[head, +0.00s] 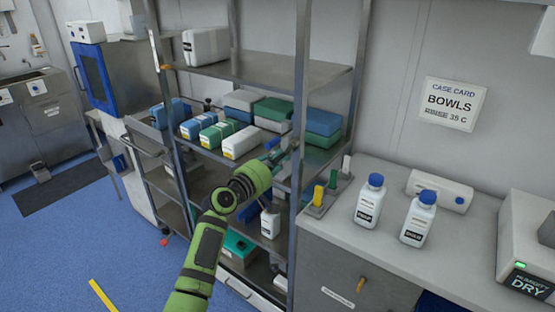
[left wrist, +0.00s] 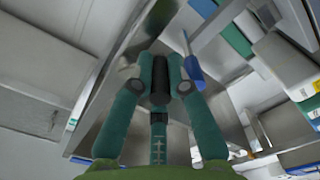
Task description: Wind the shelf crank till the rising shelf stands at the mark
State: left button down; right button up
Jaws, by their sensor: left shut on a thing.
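My left gripper (head: 284,157) reaches in to the front right post of the metal rack. In the left wrist view its teal fingers (left wrist: 160,88) are closed around a dark cylindrical grip, which I take for the crank handle (left wrist: 160,75). In the head view the fingers and arm mostly hide the crank. The shelf bearing blue, green and grey boxes, probably the rising shelf (head: 205,153), stands level at mid-height in the rack. I cannot make out the mark. My right gripper is not in view.
A fixed-looking upper shelf (head: 260,72) carries a white box (head: 206,46). Blue floor lies open at the left.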

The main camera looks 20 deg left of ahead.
pick_arm(q)
jog(key=shift+d+f, duration=0.1)
jog(key=shift+f, duration=0.2)
jog(key=c, duration=1.2)
grip_release()
jog(key=shift+r, duration=0.15)
jog(key=v, duration=1.2)
jog(key=shift+r, duration=0.1)
